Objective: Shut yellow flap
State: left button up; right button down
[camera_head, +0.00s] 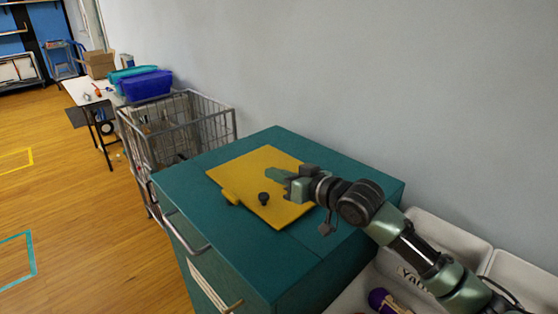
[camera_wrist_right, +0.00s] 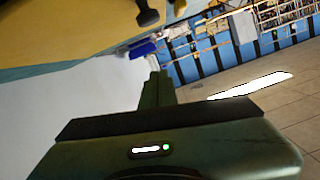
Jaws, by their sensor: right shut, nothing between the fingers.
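The yellow flap (camera_head: 245,175) lies on the top of a teal cabinet (camera_head: 190,180), looking flat or nearly so. A small black knob (camera_head: 264,198) stands on it near its front edge. My right gripper (camera_head: 272,174) is over the flap, behind the knob, with its fingers shut and empty. Whether the fingers touch the flap I cannot tell. In the right wrist view the flap (camera_wrist_right: 60,25) fills the top left, and the knob (camera_wrist_right: 148,14) shows at the top edge. The fingers (camera_wrist_right: 155,85) show close together there. My left gripper is not in view.
A grey wire cart (camera_head: 185,125) stands behind the cabinet at the left. A white table with blue bins (camera_head: 147,84) is farther back. Grey bins (camera_head: 450,238) are at the lower right, one near a purple object (camera_head: 385,300). A wall runs along the right; open wooden floor (camera_head: 70,200) lies left.

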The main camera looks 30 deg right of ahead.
jog(key=shift+s+a+f, duration=0.1)
jog(key=shift+a+f, duration=0.2)
jog(key=shift+f, duration=0.45)
jog(key=shift+s+a+f, duration=0.1)
jog(key=shift+a+f, duration=0.15)
jog(key=shift+f, duration=0.45)
